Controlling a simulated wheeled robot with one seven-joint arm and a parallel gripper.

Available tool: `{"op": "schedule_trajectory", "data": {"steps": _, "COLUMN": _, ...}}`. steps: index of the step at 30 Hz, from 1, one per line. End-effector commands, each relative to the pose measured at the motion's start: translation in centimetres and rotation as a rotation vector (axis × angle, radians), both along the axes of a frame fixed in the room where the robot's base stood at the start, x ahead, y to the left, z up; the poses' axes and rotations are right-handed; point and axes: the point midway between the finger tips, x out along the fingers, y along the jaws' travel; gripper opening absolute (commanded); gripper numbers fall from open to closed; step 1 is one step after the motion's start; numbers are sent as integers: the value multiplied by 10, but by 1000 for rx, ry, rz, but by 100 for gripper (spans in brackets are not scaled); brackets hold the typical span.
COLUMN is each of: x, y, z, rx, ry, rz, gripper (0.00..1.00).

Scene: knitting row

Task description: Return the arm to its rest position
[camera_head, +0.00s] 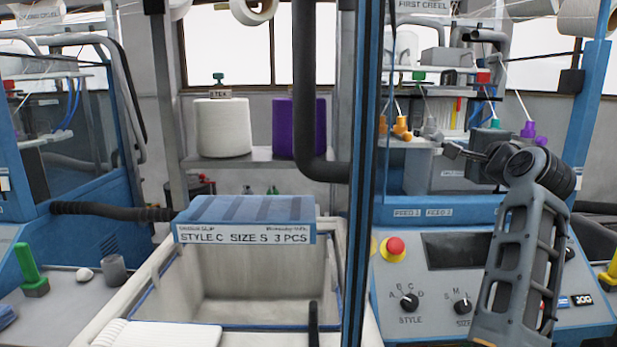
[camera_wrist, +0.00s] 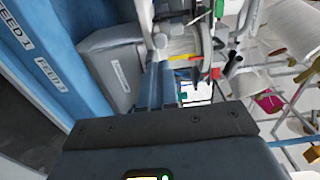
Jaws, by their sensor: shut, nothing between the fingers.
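My arm rises at the right of the head view, in front of the blue knitting machine's control panel (camera_head: 470,265). It bends at a dark joint near the machine's upper part. My gripper (camera_head: 448,150) points left from there, small and partly hard to make out, in front of the machine's open yarn area. It is shut and nothing shows held in it. In the wrist view my gripper's dark body fills the bottom, with the machine's grey box (camera_wrist: 112,68) and blue FEED labels to the left.
A pale bin (camera_head: 245,298) with a blue STYLE C SIZE S lid-like sign (camera_head: 245,212) stands at centre. A blue post (camera_head: 362,200) rises between it and the panel. White (camera_head: 222,127) and purple (camera_head: 298,127) yarn cones stand on a shelf behind. A red button (camera_head: 395,246) sits on the panel.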

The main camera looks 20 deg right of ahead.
Motion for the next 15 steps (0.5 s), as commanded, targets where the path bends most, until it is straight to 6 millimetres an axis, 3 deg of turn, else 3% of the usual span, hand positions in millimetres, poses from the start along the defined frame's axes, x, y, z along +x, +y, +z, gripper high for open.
{"op": "schedule_trajectory", "data": {"steps": 5, "x": -5, "y": 2, "z": -17, "rx": -40, "ry": 24, "rz": -9, "gripper": 0}}
{"op": "schedule_trajectory", "data": {"steps": 11, "x": -31, "y": 15, "z": -83, "rx": -225, "ry": 114, "rz": -35, "gripper": 0}}
{"op": "schedule_trajectory", "data": {"steps": 15, "x": -60, "y": 30, "z": -132, "rx": -387, "ry": 182, "rz": -37, "gripper": 0}}
